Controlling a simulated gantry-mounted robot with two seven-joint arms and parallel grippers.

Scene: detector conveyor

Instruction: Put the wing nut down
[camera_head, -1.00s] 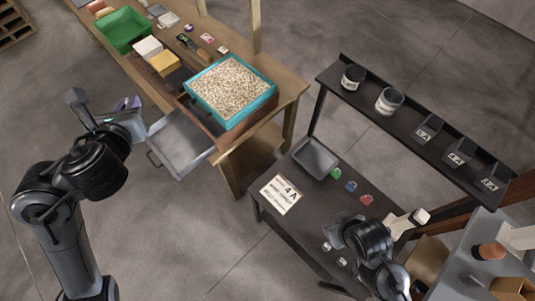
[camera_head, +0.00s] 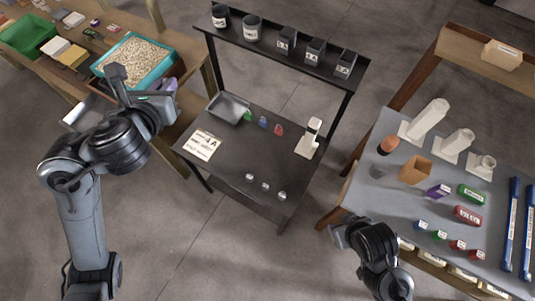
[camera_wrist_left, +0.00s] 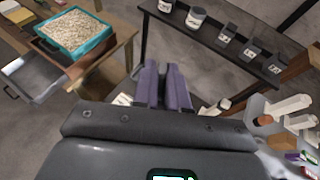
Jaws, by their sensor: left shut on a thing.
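My left gripper (camera_head: 166,86) is at the left in the head view, in the air between the wooden bench and the dark table. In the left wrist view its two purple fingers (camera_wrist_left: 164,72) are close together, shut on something. The wing nut cannot be made out; the fingers hide what they hold. Several small items lie on the dark table (camera_head: 232,158): a green, a blue (camera_head: 263,123) and a red one, and a row of small shiny pieces (camera_head: 265,185) too small to identify. My right arm is at the lower right; its fingertips cannot be made out.
A grey tray (camera_head: 229,107), a white 4A card (camera_head: 203,145) and a white upright device (camera_head: 310,138) are on the dark table. A shelf with labelled containers (camera_head: 252,28) stands behind. A grey table (camera_head: 400,190) with bottles and boxes is right. The dark table's middle is clear.

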